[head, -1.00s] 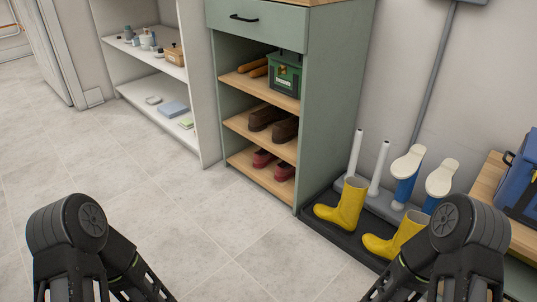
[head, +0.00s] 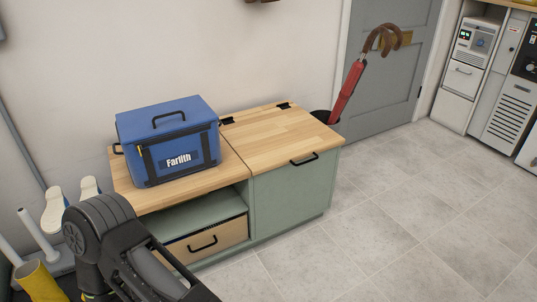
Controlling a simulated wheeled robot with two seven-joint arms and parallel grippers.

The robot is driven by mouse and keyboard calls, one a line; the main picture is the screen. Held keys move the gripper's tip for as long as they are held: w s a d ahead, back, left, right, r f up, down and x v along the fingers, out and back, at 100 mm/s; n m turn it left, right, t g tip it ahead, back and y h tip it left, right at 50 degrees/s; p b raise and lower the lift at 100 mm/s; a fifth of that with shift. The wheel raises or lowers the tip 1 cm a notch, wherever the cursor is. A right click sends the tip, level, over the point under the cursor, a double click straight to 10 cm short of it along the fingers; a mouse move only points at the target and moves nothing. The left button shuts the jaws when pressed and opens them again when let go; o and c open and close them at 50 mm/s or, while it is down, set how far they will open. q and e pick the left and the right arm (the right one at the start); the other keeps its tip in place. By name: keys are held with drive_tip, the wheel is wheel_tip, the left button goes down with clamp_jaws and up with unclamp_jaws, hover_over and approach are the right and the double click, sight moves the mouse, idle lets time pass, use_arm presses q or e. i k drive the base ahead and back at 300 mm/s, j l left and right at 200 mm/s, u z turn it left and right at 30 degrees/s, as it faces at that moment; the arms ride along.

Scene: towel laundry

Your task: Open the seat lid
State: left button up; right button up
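The seat lid (head: 275,138) is the light wooden top on the right part of a low green bench (head: 295,200). It lies flat and closed. A black handle (head: 304,159) sits at its front edge, and two dark hinges (head: 284,105) show at its back edge. A blue box (head: 168,140) labelled "Farlith" stands on the wooden top to the left, beside the seam of the lid. One of my arms shows at the lower left, in front of the bench's left end. Neither gripper's fingertips can be seen, and nothing touches the lid.
A basket-like drawer (head: 205,240) sits in the open bay below the box. A bin with a red umbrella (head: 347,92) stands beside the bench's right end. Boots and a boot rack are at the left. The tiled floor (head: 400,230) in front and right is clear.

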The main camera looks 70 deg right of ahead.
sight(285, 133)
drive_tip(key=z, duration=2.8)
